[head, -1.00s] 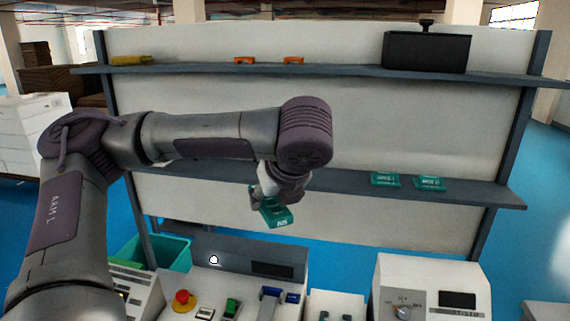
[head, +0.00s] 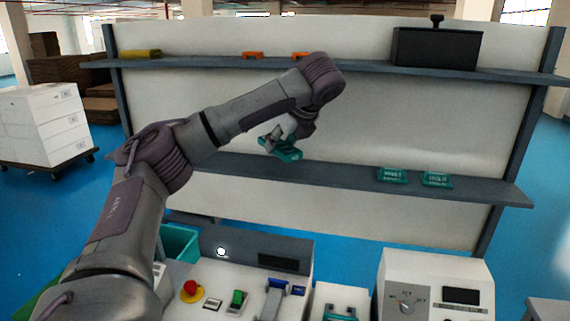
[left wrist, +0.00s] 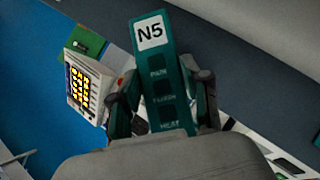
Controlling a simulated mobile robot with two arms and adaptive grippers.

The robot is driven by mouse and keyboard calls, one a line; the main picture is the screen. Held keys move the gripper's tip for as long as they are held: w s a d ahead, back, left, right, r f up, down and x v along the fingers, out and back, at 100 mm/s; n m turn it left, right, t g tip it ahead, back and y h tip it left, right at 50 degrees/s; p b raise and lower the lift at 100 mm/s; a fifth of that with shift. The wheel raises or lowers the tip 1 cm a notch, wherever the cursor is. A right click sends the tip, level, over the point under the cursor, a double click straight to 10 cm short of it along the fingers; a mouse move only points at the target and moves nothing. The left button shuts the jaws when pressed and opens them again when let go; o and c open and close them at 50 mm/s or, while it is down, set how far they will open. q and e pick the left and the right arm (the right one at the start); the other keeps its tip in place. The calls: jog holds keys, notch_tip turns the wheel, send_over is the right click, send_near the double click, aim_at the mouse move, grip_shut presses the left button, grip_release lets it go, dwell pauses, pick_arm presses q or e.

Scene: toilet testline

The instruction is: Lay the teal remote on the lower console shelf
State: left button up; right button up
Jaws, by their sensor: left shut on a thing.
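The teal remote (head: 284,152) is held in my left gripper (head: 272,142), near the front of the lower console shelf (head: 330,177), left of its middle. In the left wrist view the remote (left wrist: 160,75) shows a white "N5" label and dark buttons, with the fingers shut on its two sides. In the head view it appears slightly tilted, at about the shelf's height or a little above. I cannot tell whether it touches the shelf. My right gripper is not in view.
Two teal items (head: 391,175) (head: 437,179) lie on the lower shelf to the right. The upper shelf (head: 370,69) holds a yellow item, orange items and a black box (head: 434,48). Consoles (head: 240,280) stand below. The lower shelf is bare between the remote and the teal items.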

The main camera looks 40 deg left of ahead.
aim_at(280, 170)
pick_arm(q)
jog(key=w, duration=0.1)
jog(key=w+a, duration=0.1)
jog(key=shift+w+a+f, duration=0.15)
jog(key=shift+w, duration=0.2)
jog(key=f, duration=0.2)
jog(key=shift+w+a+f, duration=0.1)
jog(key=shift+w+f, duration=0.1)
jog(key=shift+f, duration=0.1)
jog(key=shift+s+a+f, duration=0.1)
jog(key=shift+f, duration=0.5)
notch_tip(280, 170, down, 2)
jog(key=shift+s+f, duration=0.1)
jog(key=shift+f, duration=0.1)
jog(key=shift+p, duration=0.5)
jog(key=shift+w+f, duration=0.3)
jog(key=shift+f, duration=0.05)
jog(key=shift+s+f, duration=0.1)
jog(key=o, duration=1.2)
